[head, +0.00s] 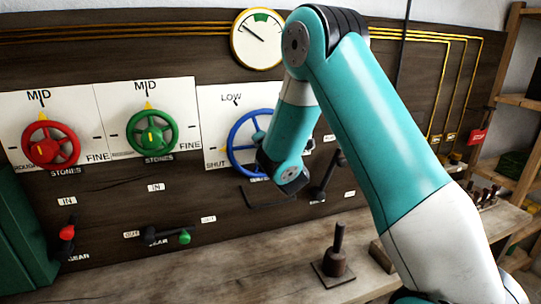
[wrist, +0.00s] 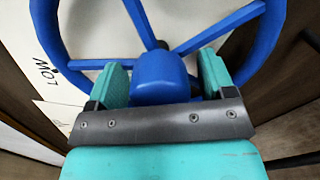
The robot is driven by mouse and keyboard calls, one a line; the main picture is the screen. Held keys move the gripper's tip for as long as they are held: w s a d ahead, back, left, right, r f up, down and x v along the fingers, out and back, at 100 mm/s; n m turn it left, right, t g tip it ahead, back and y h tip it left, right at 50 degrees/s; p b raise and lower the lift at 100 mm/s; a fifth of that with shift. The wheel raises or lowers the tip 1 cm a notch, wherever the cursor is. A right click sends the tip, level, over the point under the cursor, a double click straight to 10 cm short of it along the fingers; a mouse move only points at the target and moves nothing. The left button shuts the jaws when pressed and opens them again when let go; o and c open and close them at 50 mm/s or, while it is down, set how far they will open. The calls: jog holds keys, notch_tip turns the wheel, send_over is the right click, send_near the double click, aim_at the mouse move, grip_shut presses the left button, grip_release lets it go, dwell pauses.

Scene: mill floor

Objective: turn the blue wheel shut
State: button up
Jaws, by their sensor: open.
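The blue wheel (head: 232,152) is mounted on a white plate marked LOW at the top and SHUT at the lower left. My arm hides its right part in the head view. In the wrist view the blue wheel (wrist: 52,38) fills the upper part, with its spokes and a blue block-like part (wrist: 160,78) near the camera. My gripper (wrist: 163,75) is open, with one teal finger on each side of that blue part. I cannot tell whether the fingers touch it. In the head view my gripper (head: 261,138) is at the wheel's face, partly hidden by my wrist.
A red wheel (head: 51,145) and a green wheel (head: 152,133) sit to the left on the same panel. A round gauge (head: 257,40) is above. Levers (head: 170,238) are below. A dark peg on a base (head: 335,256) stands on the wooden bench (head: 240,283).

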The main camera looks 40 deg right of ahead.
jog(key=b+v, duration=1.7)
jog(key=b, duration=0.2)
jog(key=shift+s+a, duration=0.1)
